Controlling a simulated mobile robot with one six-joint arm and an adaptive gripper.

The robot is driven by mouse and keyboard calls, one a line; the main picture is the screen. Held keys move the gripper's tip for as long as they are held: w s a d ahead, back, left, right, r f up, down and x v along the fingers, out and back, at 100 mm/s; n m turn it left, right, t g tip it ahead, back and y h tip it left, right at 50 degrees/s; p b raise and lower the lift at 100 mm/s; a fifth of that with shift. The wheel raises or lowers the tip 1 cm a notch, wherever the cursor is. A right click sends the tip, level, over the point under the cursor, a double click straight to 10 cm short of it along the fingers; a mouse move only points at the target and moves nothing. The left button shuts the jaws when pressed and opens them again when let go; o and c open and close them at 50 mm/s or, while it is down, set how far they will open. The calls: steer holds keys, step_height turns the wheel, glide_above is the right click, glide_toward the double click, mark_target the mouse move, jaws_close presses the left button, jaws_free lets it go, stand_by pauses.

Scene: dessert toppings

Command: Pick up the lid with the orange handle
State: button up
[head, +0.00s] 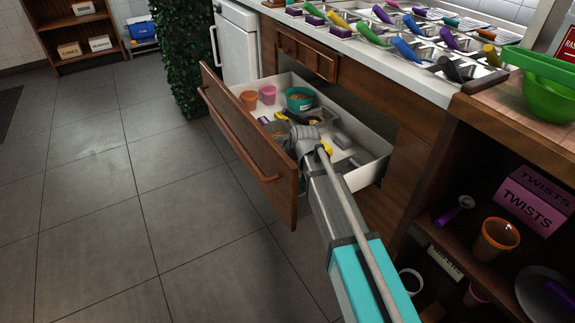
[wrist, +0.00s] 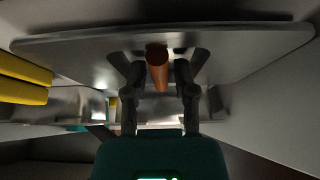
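The lid (wrist: 230,50) shows in the wrist view as a wide, flat grey plate across the top. Its short orange handle (wrist: 157,72) points toward my gripper (wrist: 158,75). The two dark fingers stand on either side of the handle, with a small gap visible at each side, so the gripper looks open around it. In the head view my gripper (head: 300,122) is down inside the open drawer (head: 362,178). My arm hides part of the drawer, and I cannot make out the orange handle there.
An orange cup (head: 249,99), a pink cup (head: 267,94) and a teal bowl (head: 299,98) stand in the drawer's far end. A yellow object (wrist: 24,80) is at the left in the wrist view. The counter (head: 420,75) with topping trays overhangs behind the drawer.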

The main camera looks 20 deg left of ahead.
jaws_close()
stand_by(0.3)
steer(key=shift+r, duration=0.15)
step_height(320, 180, up, 28)
steer(key=p, duration=2.8)
steer(key=shift+s, duration=0.1)
